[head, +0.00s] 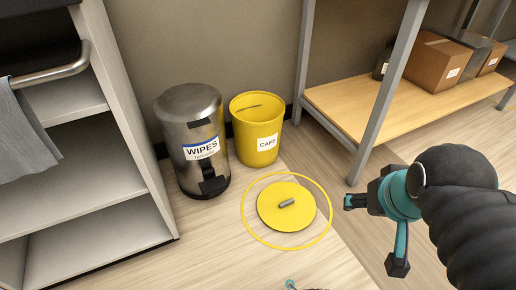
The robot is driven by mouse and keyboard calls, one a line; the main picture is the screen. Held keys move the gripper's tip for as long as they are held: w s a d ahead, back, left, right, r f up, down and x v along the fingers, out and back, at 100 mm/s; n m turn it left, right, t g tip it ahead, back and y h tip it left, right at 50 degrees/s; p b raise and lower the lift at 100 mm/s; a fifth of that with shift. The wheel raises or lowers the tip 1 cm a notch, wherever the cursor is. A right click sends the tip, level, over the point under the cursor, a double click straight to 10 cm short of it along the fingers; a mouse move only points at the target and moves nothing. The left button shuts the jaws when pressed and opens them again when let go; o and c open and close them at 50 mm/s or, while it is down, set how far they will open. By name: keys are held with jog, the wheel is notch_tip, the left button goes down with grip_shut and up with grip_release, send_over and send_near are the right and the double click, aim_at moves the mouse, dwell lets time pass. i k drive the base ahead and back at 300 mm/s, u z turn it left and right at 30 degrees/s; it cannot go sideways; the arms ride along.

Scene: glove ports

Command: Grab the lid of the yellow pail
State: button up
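The yellow pail (243,122) stands upright on the floor against the wall, with a white label reading CAPS. Its top is open and I see into its inside. A round, flat yellow lid (270,211) with a short grey handle (287,203) on its middle lies on the floor in front of the pail. A thin yellow ring surrounds the lid on the floor. My gripper (373,235), teal and black, is to the right of the lid and apart from it. Its fingers are spread, with nothing seen between them.
A steel pedal bin (193,124) labelled WIPES stands left of the pail, close to it. An open white cabinet (105,181) with a towel rail is at the left. A shelf rack (348,109) with cardboard boxes (436,62) is at the right. Floor around the lid is clear.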

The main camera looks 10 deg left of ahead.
aim_at(284, 206)
jog(key=k, duration=1.3)
jog(key=u, duration=0.8)
jog(key=i, duration=1.25)
jog(key=z, duration=0.35)
